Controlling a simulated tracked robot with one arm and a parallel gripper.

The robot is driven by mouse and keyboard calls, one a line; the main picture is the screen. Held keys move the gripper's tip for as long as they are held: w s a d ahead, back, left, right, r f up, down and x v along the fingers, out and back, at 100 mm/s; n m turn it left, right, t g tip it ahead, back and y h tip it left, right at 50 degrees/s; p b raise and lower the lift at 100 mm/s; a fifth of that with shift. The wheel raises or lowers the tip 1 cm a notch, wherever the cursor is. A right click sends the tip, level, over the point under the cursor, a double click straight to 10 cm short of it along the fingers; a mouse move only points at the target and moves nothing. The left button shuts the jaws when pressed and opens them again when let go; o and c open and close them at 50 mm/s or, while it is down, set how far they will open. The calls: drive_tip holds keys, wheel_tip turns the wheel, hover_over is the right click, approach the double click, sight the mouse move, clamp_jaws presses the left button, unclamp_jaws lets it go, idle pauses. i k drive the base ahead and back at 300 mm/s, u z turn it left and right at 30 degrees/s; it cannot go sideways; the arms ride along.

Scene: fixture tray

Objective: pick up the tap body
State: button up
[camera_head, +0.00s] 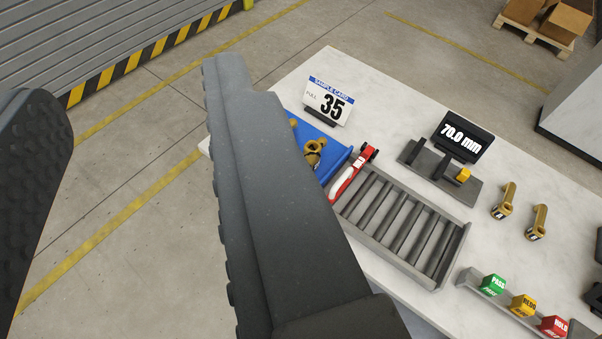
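Brass tap-like parts show in two places on the white table. One tap body (313,150) sits at the blue tray (337,157), partly behind my right finger, with another bit of brass just behind it. Two more brass parts, one on the left (503,202) and one on the right (539,222), stand apart at the right with dark labels. My gripper (138,100) is open, its dark fingers wide apart with only floor seen between them. The right finger hides much of the blue tray.
A red and white tool (352,174) lies between the blue tray and a grey slotted rack (461,248). A sample card (328,102) reading 35, a gauge display (463,136) reading 70.0 mm, and green (493,285), yellow (522,305) and red (553,326) blocks stand around.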

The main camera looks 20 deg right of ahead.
sight(312, 149)
drive_tip(key=z, duration=0.2)
drive_tip(key=i, duration=0.85)
drive_tip(key=u, duration=0.1)
